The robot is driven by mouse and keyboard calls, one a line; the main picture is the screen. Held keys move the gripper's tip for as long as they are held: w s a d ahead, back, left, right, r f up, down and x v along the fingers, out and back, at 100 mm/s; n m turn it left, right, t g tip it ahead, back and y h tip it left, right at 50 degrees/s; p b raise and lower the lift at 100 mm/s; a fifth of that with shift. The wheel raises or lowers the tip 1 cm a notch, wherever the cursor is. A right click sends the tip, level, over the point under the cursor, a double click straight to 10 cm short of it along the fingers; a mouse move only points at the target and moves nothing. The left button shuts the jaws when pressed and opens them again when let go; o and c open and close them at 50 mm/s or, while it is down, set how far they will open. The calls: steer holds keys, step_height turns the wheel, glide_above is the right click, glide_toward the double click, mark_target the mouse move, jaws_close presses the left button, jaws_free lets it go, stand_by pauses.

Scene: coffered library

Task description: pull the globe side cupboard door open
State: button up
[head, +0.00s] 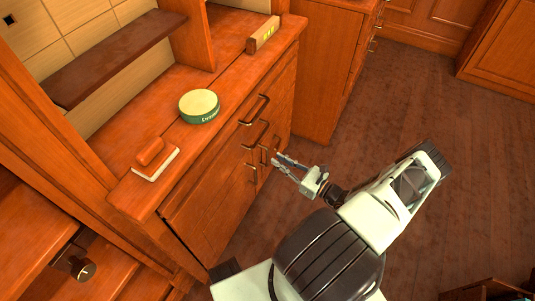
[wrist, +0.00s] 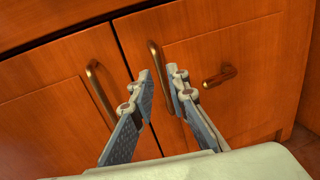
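The cupboard front (head: 215,195) shows wood doors with metal handles, all appearing shut. In the wrist view, a left door (wrist: 50,125) has a slanting bar handle (wrist: 100,92). The door to its right (wrist: 245,50) has an upright bar handle (wrist: 156,62) near the seam and a shorter handle (wrist: 220,76) farther right. No globe is in view, so I cannot tell which door is on its side. My gripper (wrist: 161,74) is open and empty, its fingertips on either side of the upright handle's line. Contact is not clear. In the head view my gripper (head: 276,162) is close to the cupboard front.
The cabinet top carries a round green tin (head: 199,106), a white book (head: 156,164) with an orange block (head: 150,151) on it, and a small long box (head: 264,34). Another cabinet (head: 325,70) stands beyond.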

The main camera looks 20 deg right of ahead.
glide_above(267, 165)
steer(key=shift+w+d+b, duration=0.2)
steer(key=shift+w+b, duration=0.05)
steer(key=shift+b, duration=0.1)
steer(key=shift+c, duration=0.4)
jaws_close()
steer(key=shift+s+d, duration=0.1)
steer(key=shift+s, duration=0.1)
